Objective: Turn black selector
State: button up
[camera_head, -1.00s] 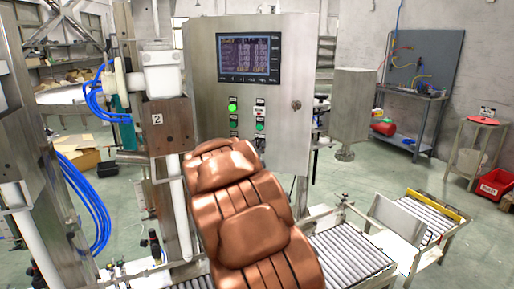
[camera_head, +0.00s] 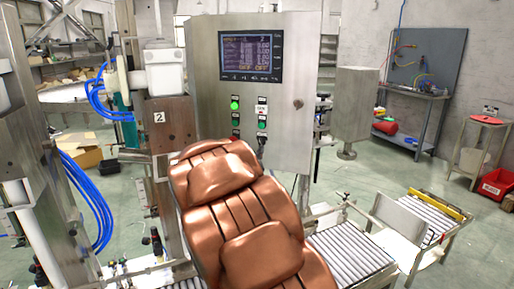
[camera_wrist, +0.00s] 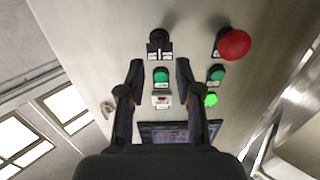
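The black selector (camera_wrist: 159,43) is mounted on the grey panel in the wrist view, near the top centre. Its knob is dark on a dark base, with a small label plate below it in the picture. My gripper (camera_wrist: 160,66) is open, its two black fingers apart with nothing between them. The fingertips lie just below the selector in the picture, one toward each side; I cannot tell how far they are from the panel. In the head view my copper-coloured arm covers the lower panel, and I cannot make out the selector or fingers clearly.
A red mushroom button (camera_wrist: 235,44) stands out right of the selector. A green button (camera_wrist: 161,76) and a small red-and-white switch (camera_wrist: 161,100) lie between the fingers in the picture. A lit green button (camera_wrist: 210,99) is beside the right finger. The cabinet (camera_head: 215,105) carries a screen (camera_head: 250,57).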

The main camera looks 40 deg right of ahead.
jog(key=v, duration=0.6)
jog(key=shift+f, duration=0.15)
dwell(0.4)
jog(key=w+a+f+n+t+y+p, duration=0.1)
jog(key=w+a+f+n+y, duration=0.1)
jog(key=a+y, duration=0.35)
jog(key=w+a+f+n+t+y, duration=0.2)
jog(key=w+a+f+y, duration=0.1)
jog(key=a, duration=0.5)
jog(key=s+a+f+n+g+y, duration=0.1)
jog(key=s+a+f+n+y, duration=0.15)
jog(key=a, duration=0.45)
jog(key=s+a+f+n+g+y, duration=0.1)
jog(key=s+a+f+n+y, duration=0.15)
jog(key=a, duration=0.45)
jog(key=s+a+f+n+g+y+p, duration=0.25)
jog(key=s+a+g+y, duration=0.35)
jog(key=s, duration=0.7)
jog(key=s+g+h, duration=0.3)
jog(key=s+g, duration=0.2)
jog(key=s, duration=1.5)
jog(key=shift+f+n+h, duration=0.35)
jog(key=shift+f+n, duration=0.1)
